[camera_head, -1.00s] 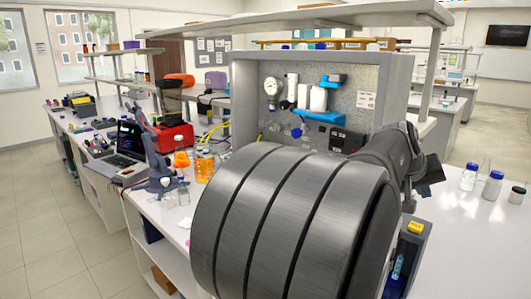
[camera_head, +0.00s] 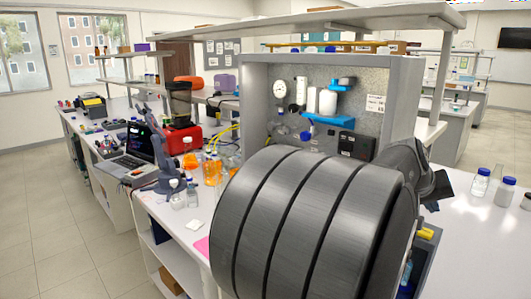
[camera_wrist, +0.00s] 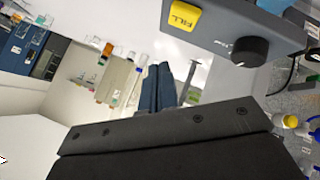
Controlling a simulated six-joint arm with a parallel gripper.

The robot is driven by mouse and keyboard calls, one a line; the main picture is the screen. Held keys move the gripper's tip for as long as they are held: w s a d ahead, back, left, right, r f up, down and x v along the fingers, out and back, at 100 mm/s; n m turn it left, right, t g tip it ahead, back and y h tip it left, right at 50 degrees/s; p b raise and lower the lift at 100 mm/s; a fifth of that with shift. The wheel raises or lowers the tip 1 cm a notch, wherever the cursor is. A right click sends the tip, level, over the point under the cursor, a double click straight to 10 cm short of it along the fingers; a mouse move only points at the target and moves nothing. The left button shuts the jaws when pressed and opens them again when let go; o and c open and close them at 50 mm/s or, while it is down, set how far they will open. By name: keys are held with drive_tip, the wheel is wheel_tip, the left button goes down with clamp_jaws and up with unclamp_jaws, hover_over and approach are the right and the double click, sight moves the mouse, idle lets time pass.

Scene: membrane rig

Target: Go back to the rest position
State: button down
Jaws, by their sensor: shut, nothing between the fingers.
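My gripper is in the wrist view, where its two dark fingers (camera_wrist: 159,86) lie side by side, shut and empty, beyond its black body. In the head view my large grey arm fills the lower middle and hides much of the bench; the fingers cannot be made out there. A grey-blue control box with a yellow FILL button (camera_head: 426,234) stands right of my arm. In the wrist view the FILL button (camera_wrist: 185,17) and a black knob (camera_wrist: 249,51) show at the top, apart from the fingers.
A grey rig panel (camera_head: 375,83) with a gauge (camera_head: 279,89) stands behind my arm. Orange-liquid bottles (camera_head: 210,171) and a laptop (camera_head: 133,150) are to the left. Blue-capped bottles (camera_head: 480,182) stand on the right bench. A shelf (camera_head: 300,27) runs overhead.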

drive_tip(key=shift+s+a+f, duration=0.1)
drive_tip(key=shift+s+f, duration=0.05)
drive_tip(key=shift+f, duration=0.25)
wheel_tip(320, 180, up, 6)
drive_tip(key=w+a+f+n+t+y, duration=0.1)
drive_tip(key=a+f, duration=0.6)
drive_tip(key=f, duration=0.2)
drive_tip(key=a+f+t+y, duration=0.2)
drive_tip(key=a+f, duration=0.4)
drive_tip(key=f, duration=0.3)
drive_tip(key=s+d+f+m+h, duration=0.1)
drive_tip(key=s+d+f+m, duration=0.1)
drive_tip(key=s+f, duration=0.4)
drive_tip(key=w+f+n+g+y, duration=0.2)
drive_tip(key=w+n, duration=0.1)
drive_tip(key=shift+w+f+g, duration=0.1)
drive_tip(key=shift+w+g, duration=0.1)
drive_tip(key=shift+g, duration=0.2)
drive_tip(key=w+n+g+y, duration=0.1)
drive_tip(key=w+a+f+n+y, duration=0.1)
drive_tip(key=shift+w+f+n+g, duration=0.2)
drive_tip(key=shift+f+n+g, duration=0.1)
drive_tip(key=shift+g, duration=0.1)
drive_tip(key=shift+w+a+f+n+g+y, duration=0.35)
drive_tip(key=shift+w+a+n+g, duration=0.1)
drive_tip(key=shift+w+n, duration=0.15)
drive_tip(key=shift+w+a+f+n+g+y, duration=0.2)
drive_tip(key=shift+w+a+n+g+y, duration=0.2)
drive_tip(key=shift+n, duration=0.2)
